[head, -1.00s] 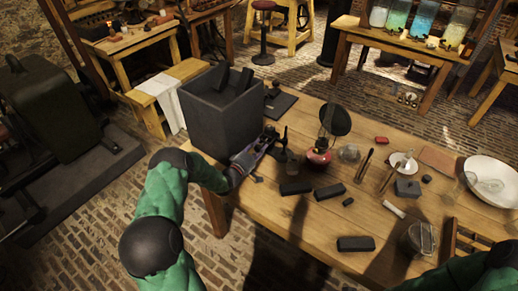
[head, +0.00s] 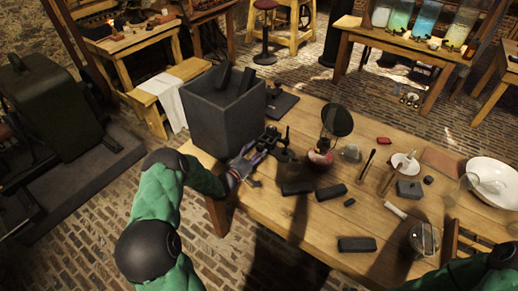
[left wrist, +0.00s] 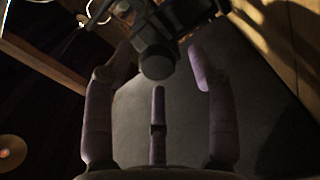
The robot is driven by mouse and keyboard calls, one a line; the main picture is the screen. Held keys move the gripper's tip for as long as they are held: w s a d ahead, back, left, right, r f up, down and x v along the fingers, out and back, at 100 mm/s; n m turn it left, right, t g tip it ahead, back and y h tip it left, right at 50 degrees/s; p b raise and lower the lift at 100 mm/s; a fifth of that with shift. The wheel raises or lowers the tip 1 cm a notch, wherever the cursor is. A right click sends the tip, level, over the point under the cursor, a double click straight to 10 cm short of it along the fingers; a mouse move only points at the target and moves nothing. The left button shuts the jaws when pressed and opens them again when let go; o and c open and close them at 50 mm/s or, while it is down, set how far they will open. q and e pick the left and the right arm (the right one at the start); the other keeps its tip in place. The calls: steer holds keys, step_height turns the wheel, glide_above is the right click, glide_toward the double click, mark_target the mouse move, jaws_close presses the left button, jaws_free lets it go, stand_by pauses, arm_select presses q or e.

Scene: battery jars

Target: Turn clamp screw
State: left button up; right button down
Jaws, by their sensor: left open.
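The clamp (head: 272,138) is a small dark metal piece at the table's near left edge, beside the big dark box. In the left wrist view its dark round screw end (left wrist: 158,63) shows at upper middle, between and just beyond my fingertips. My left gripper (head: 251,160) is at the table's left edge, close to the clamp. Its purple fingers (left wrist: 158,75) are spread open with nothing between them, and they look apart from the screw. My right arm enters at the lower right of the head view, but its gripper does not show.
The dark box (head: 222,125) stands on the table's left corner. Black blocks (head: 331,191), a red-based burner (head: 321,157), a glass jar (head: 424,238) and a white bowl (head: 489,174) stand on the wooden table (head: 300,230).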

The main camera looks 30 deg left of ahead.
arm_select(q)
steer(key=s, duration=0.9)
steer(key=shift+s+a, duration=0.15)
steer(key=shift+a, duration=0.2)
steer(key=shift+f, duration=0.1)
